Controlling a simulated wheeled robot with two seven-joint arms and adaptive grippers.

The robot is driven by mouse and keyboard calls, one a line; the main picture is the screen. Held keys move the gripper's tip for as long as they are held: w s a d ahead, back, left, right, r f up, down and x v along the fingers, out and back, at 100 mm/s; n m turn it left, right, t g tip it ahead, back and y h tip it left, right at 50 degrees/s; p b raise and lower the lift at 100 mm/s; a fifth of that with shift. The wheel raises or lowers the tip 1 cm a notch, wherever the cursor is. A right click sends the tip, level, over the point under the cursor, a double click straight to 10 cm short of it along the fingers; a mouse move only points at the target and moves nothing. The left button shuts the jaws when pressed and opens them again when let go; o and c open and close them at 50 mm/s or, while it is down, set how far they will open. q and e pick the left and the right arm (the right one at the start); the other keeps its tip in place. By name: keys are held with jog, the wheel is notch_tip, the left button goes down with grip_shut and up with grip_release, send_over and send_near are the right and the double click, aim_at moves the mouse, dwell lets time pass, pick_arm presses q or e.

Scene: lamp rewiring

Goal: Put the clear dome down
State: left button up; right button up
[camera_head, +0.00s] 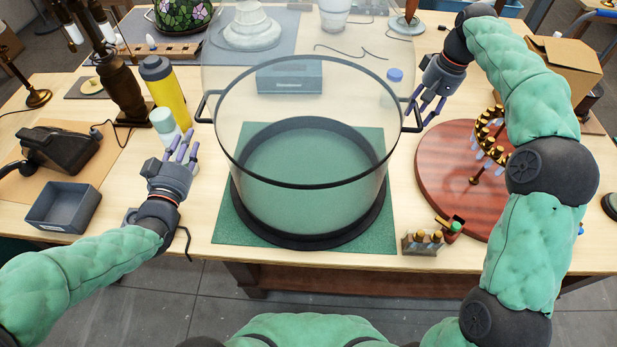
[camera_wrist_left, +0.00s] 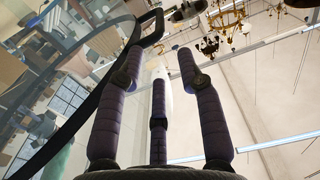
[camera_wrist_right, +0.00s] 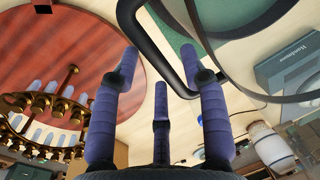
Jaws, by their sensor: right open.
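The clear dome (camera_head: 308,58) is a large see-through shell with a black rim and a black handle on each side. Its rim hangs above or around a round black base ring (camera_head: 308,240) on a green mat (camera_head: 222,222); the clear walls overlap, so I cannot tell if it rests there. My left gripper (camera_head: 181,146) is open and empty, left of and below the left handle (camera_head: 204,106). My right gripper (camera_head: 428,102) is open beside the right handle (camera_head: 413,116). In the right wrist view that handle (camera_wrist_right: 177,75) passes between its spread fingers (camera_wrist_right: 165,75), with contact unclear.
A yellow bottle (camera_head: 172,95) and white-capped jar (camera_head: 163,122) stand near my left gripper. A grey tray (camera_head: 62,207) and black telephone (camera_head: 62,148) lie left. A red-brown round board (camera_head: 440,165) with brass lamp parts is right. A grey box (camera_head: 290,77) shows behind the dome.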

notch_tip(320, 180, up, 10)
jog(key=d, duration=0.2)
jog(key=shift+r, duration=0.2)
jog(key=shift+s, duration=0.1)
